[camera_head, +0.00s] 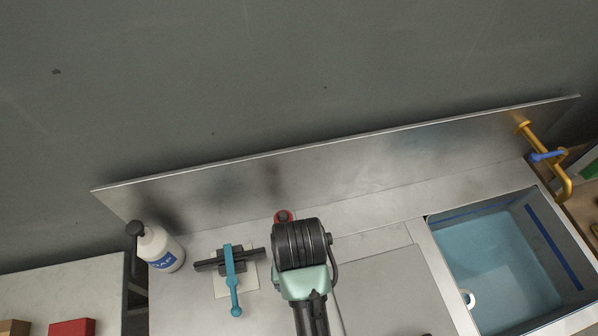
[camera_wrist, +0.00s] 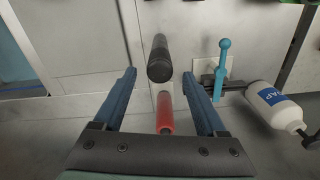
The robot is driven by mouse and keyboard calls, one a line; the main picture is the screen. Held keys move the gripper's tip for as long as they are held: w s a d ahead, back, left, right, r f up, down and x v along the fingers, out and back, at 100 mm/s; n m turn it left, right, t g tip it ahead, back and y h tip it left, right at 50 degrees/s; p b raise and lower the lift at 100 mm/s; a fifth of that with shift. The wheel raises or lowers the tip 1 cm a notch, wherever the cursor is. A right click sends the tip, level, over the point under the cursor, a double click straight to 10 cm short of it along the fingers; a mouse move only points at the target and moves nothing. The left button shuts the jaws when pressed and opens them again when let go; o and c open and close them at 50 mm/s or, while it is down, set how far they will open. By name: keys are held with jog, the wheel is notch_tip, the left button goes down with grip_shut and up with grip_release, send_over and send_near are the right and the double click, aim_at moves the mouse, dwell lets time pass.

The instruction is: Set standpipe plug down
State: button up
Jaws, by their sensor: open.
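My gripper (camera_wrist: 159,76) is open, with its two blue fingers apart in the wrist view. A tube-like piece, probably the standpipe plug, lies in line between them: a red end (camera_wrist: 165,114), a pale middle and a black end (camera_wrist: 159,58). Gaps show between it and both fingers. I cannot tell whether it stands or lies. In the head view only a small red part (camera_head: 283,214) shows behind my wrist, near the backsplash; my fingers are hidden there.
A teal-handled lever (camera_head: 231,275) on a dark fitting stands left of my arm, with a soap bottle (camera_head: 161,249) beyond it. A backsplash (camera_head: 370,153) runs behind. A blue basin (camera_head: 500,262) and a yellow pipe (camera_head: 545,158) are at right. The counter between arm and basin is clear.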

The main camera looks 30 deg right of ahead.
jog(key=shift+r, duration=0.75)
jog(key=w+d+r+n+t+h, duration=0.1)
jog(key=w+r+n+t+h, duration=0.1)
jog(key=w+r+t, duration=1)
jog(key=w+a+r+t, duration=0.1)
jog(key=w+r, duration=0.4)
jog(key=r, duration=0.4)
jog(key=w+a+r+t, duration=0.1)
jog(key=w+r, duration=0.4)
jog(key=r, duration=0.4)
jog(key=s+a+r+n+t, duration=0.1)
jog(key=a+r+t, duration=0.15)
jog(key=r, duration=0.55)
jog(key=a+r+n+t, duration=0.1)
jog(key=a+r+t, duration=0.15)
jog(key=r, duration=0.55)
jog(key=s+a+r+t, duration=0.1)
jog(key=s+r+t, duration=0.3)
jog(key=r, duration=0.5)
jog(key=s+a+r+n+t+y, duration=0.1)
jog(key=s+r+t, duration=0.3)
jog(key=r, duration=0.5)
jog(key=s+a, duration=0.1)
jog(key=s, duration=0.1)
jog(key=shift+s+a+y, duration=0.15)
jog(key=shift+s+y, duration=0.15)
jog(key=shift+s, duration=0.05)
jog(key=shift+f, duration=0.1)
